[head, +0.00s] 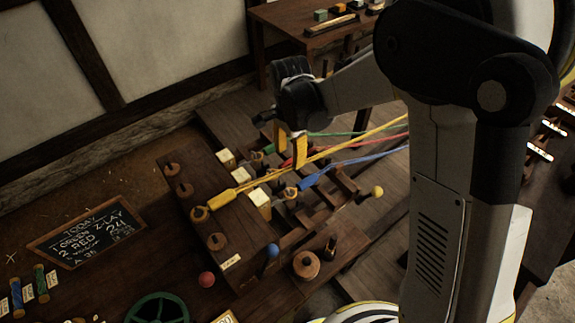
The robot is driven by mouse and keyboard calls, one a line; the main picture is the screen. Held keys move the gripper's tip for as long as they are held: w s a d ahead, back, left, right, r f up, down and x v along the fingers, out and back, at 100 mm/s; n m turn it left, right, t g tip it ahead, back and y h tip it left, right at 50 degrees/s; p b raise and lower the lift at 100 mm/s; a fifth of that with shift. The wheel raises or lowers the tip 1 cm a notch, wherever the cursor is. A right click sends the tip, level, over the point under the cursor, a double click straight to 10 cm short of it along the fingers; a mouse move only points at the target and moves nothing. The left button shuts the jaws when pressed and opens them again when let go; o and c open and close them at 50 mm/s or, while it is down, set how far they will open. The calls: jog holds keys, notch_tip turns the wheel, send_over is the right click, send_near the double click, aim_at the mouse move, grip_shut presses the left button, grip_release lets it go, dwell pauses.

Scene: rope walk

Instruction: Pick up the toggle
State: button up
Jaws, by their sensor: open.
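My gripper (291,145) hangs over the rope stand, its two yellow fingertips pointing down and apart. It is open, and I see nothing clearly held between the fingers. Below and around the fingertips run a yellow rope (345,145), a blue rope (355,160), a green rope (340,133) and a red rope. The yellow rope's thick end sleeve (223,199) lies at a round wooden peg (199,214) on the dark bench (222,250). I cannot tell which small piece is the toggle; it may be hidden by the fingers or ropes.
A red ball (207,279), a blue ball (272,250), a yellow ball (377,191) and a round wooden knob (306,265) are nearby. A chalkboard (88,234) lies left. A side table (285,15) stands behind.

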aim_at(288, 162)
jog(key=f, duration=0.1)
jog(key=f+b, duration=0.1)
jog(key=f, duration=0.3)
jog(key=shift+w+a+b, duration=0.2)
jog(key=shift+w+b, duration=0.1)
jog(key=shift+b, duration=0.05)
jog(key=shift+r, duration=0.1)
jog(key=shift+c, duration=0.4)
grip_shut()
jog(key=shift+r, duration=0.1)
jog(key=r, duration=0.1)
jog(key=r+p, duration=0.1)
jog(key=r, duration=0.2)
jog(key=shift+s+d+r+p, duration=0.1)
jog(key=shift+d+r+p, duration=0.15)
jog(key=shift+p, duration=0.15)
jog(key=s+d+r+p, duration=0.2)
jog(key=d+r, duration=0.4)
jog(key=d, duration=0.4)
jog(key=shift+s+d+r, duration=0.15)
jog(key=shift+s+d, duration=0.25)
jog(key=shift+s, duration=0.25)
